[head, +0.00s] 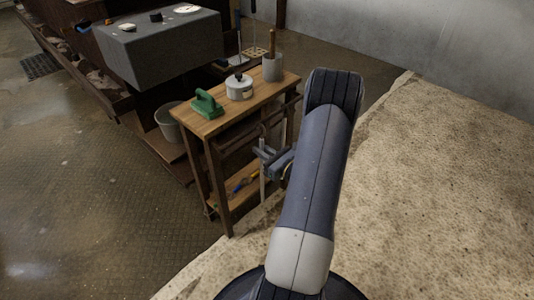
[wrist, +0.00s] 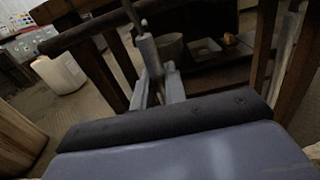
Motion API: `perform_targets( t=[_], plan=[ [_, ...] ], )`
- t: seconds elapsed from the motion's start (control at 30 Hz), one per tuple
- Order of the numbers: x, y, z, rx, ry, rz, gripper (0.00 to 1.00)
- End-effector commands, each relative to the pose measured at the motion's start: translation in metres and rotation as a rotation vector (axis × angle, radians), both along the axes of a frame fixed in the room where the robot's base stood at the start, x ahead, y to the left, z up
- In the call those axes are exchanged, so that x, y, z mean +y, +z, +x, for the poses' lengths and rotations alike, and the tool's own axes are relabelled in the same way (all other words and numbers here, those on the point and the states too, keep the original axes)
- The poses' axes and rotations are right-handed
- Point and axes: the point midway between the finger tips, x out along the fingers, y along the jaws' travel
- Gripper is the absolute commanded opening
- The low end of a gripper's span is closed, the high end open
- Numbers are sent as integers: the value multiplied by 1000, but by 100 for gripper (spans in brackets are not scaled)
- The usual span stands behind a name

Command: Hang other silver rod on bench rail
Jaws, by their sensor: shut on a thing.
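My gripper (head: 266,157) is shut on a silver rod (head: 262,189), which hangs roughly upright from the jaws beside the bench's near side. The rod's upper part rises above the jaws, close to the bench rail (head: 236,142). In the wrist view the gripper (wrist: 158,82) grips the rod (wrist: 133,14), and the dark rail (wrist: 88,29) runs just beyond it. I cannot tell whether rod and rail touch. Another silver rod (wrist: 292,66) shows at the right of the wrist view, by the rail's right part. My arm hides part of the bench's right end.
The wooden bench (head: 222,119) carries a green tool (head: 208,104), a lidded pot (head: 239,88) and a grey cup (head: 272,68) with a wooden handle. A lower shelf (head: 236,192) holds small tools. A bucket (head: 170,121) stands behind the bench. Floor at left is clear.

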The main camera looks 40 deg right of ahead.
Motion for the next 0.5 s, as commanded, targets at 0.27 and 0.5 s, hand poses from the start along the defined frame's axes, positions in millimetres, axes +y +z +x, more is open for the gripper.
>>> perform_targets(
  t=[0.27,0.5],
  plan=[
    [2,1,20,-1,2,-1,0],
    [2,-11,32,-1,1,-1,0]
  ],
)
